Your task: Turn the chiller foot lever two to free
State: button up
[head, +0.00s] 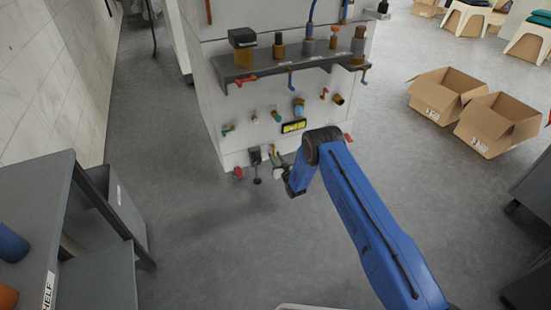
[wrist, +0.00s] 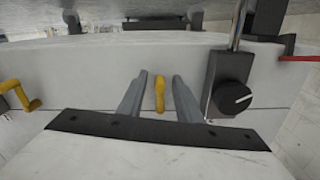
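My gripper (wrist: 160,85) is open in the wrist view, its two grey fingers apart. A small yellow lever (wrist: 160,94) shows between the fingers, with a visible gap on each side. I cannot tell how deep it lies between them, or whether it is the chiller foot lever two. In the head view my gripper (head: 281,173) is at the low front of the white machine (head: 232,125), and the lever there is too small to make out clearly.
In the wrist view a black box with a round knob (wrist: 233,98) stands close right of the fingers. Another yellow lever (wrist: 20,96) is at far left and a red handle (wrist: 300,59) at right. Cardboard boxes (head: 436,98) stand right; the floor left of my arm is clear.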

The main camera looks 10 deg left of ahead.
grip_shut()
jog(key=shift+d, duration=0.1)
jog(key=n, duration=0.1)
jog(key=d+n, duration=0.1)
jog(key=n, duration=0.1)
jog(key=w+n, duration=0.1)
jog(key=shift+w+d+r+n, duration=0.1)
jog(key=shift+d+r+n, duration=0.15)
jog(key=shift+d+n, duration=0.1)
jog(key=n, duration=0.1)
jog(key=d+r+n, duration=0.1)
jog(key=n, duration=0.1)
jog(key=shift+w+d+n, duration=0.1)
jog(key=shift+w+n, duration=0.15)
jog(key=shift+w, duration=0.1)
jog(key=n, duration=0.1)
jog(key=r+n, duration=0.1)
jog(key=n, duration=0.1)
jog(key=d+n, duration=0.1)
jog(key=shift+w+r+n, duration=0.3)
jog(key=shift+w+r, duration=0.05)
jog(key=shift+w+d+r+n, duration=0.15)
jog(key=shift+r+n, duration=0.45)
jog(key=shift+n, duration=0.7)
jog(key=shift+d+r+n, duration=0.1)
jog(key=shift+r+n, duration=0.5)
jog(key=shift+n, duration=0.7)
